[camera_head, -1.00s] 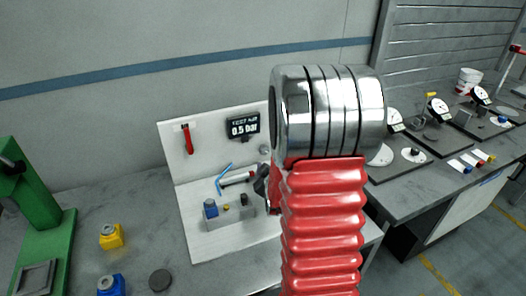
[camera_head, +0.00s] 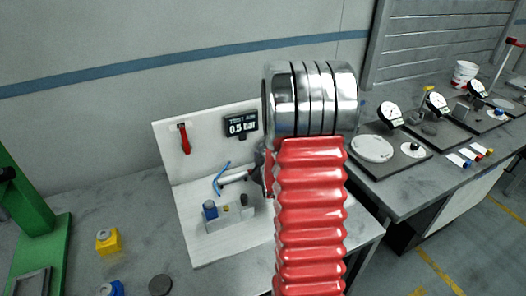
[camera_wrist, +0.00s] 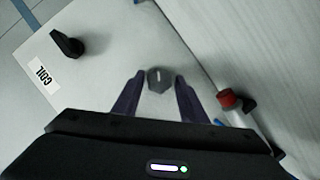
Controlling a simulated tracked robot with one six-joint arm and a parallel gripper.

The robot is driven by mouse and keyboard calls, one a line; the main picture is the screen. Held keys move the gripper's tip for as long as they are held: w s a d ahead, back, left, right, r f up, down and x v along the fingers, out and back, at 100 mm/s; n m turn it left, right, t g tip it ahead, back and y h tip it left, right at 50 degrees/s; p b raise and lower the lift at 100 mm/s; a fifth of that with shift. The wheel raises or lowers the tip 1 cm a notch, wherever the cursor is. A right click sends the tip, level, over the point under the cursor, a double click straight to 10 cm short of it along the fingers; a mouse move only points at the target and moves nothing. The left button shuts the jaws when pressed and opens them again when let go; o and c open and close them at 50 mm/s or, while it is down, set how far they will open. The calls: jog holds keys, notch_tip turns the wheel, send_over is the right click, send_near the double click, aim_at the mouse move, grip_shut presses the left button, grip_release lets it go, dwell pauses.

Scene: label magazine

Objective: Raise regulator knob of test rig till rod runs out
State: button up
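The test rig is a white panel and base (camera_head: 205,165) with a dark display (camera_head: 241,125) reading "TEST AIR 0.5 bar". A small grey knob (camera_wrist: 159,78) with a light pointer line, seemingly the regulator knob, shows in the wrist view. My gripper (camera_wrist: 159,86) is open, its two dark fingers on either side of the knob with gaps showing. In the head view my arm hides the knob and most of my gripper. The metal cylinder (camera_head: 235,178) lies by the blue hose (camera_head: 219,180); its right end is hidden. I cannot make out a rod.
A red lever (camera_head: 184,138) hangs on the panel. A block with a blue knob (camera_head: 210,209) stands on the rig's base. The wrist view shows a black knob (camera_wrist: 67,43) beside a "COIL" label (camera_wrist: 43,74) and a red cap (camera_wrist: 228,98) close right.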

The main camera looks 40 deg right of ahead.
jog(key=c, duration=0.8)
jog(key=shift+s+m+y, duration=0.1)
jog(key=shift+m+y, duration=0.6)
jog(key=shift+m, duration=0.4)
jog(key=o, duration=0.7)
jog(key=shift+f, duration=0.1)
jog(key=o, duration=0.4)
